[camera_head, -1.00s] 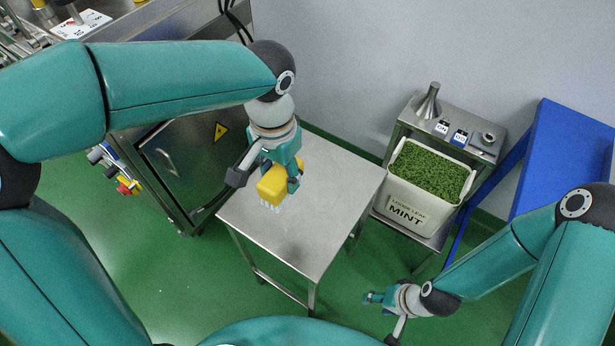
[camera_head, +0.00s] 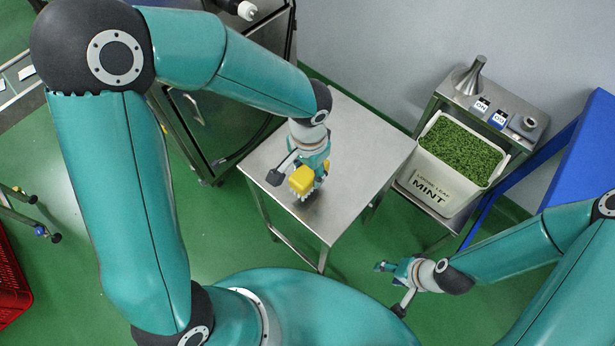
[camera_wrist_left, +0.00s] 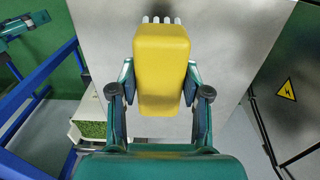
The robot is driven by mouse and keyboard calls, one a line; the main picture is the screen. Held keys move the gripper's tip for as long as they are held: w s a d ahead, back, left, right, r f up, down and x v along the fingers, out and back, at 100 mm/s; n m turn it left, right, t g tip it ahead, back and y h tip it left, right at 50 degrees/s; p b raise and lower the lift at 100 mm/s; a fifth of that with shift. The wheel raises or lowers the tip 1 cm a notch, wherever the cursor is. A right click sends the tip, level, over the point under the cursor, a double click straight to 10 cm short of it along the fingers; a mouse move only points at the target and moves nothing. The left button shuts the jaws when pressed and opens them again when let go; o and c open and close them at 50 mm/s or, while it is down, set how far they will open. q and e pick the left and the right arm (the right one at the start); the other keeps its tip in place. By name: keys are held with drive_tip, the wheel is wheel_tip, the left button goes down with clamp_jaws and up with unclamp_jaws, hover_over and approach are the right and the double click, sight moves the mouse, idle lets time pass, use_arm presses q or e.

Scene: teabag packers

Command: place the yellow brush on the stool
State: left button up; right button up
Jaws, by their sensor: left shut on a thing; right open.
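The yellow brush (camera_head: 302,180) is held between the fingers of my left gripper (camera_head: 299,176), with its white bristles pointing down. It also shows in the left wrist view (camera_wrist_left: 160,70), with the gripper fingers (camera_wrist_left: 160,95) on both its sides and the bristles at the far end. The brush is over the steel stool (camera_head: 365,150), near the front left part of its top. I cannot tell whether the bristles touch the top. The stool top also fills the middle of the left wrist view (camera_wrist_left: 225,45). My right gripper (camera_head: 390,286) is open and empty, low at the right of the stool.
A white bin of mint leaves (camera_head: 433,190) stands on a steel cart (camera_head: 500,130) right of the stool. A blue frame (camera_head: 570,160) is at the far right. A red crate (camera_head: 10,275) is at the left edge. Most of the stool top is bare.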

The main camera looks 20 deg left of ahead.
use_arm(q)
drive_tip(key=shift+f, duration=2)
drive_tip(key=shift+f+b, duration=0.15)
drive_tip(key=shift+b, duration=0.25)
drive_tip(key=o, duration=1)
drive_tip(key=shift+r, duration=0.35)
wheel_tip(320, 180, up, 12)
drive_tip(key=shift+f+p, duration=0.15)
drive_tip(key=shift+p, duration=0.7)
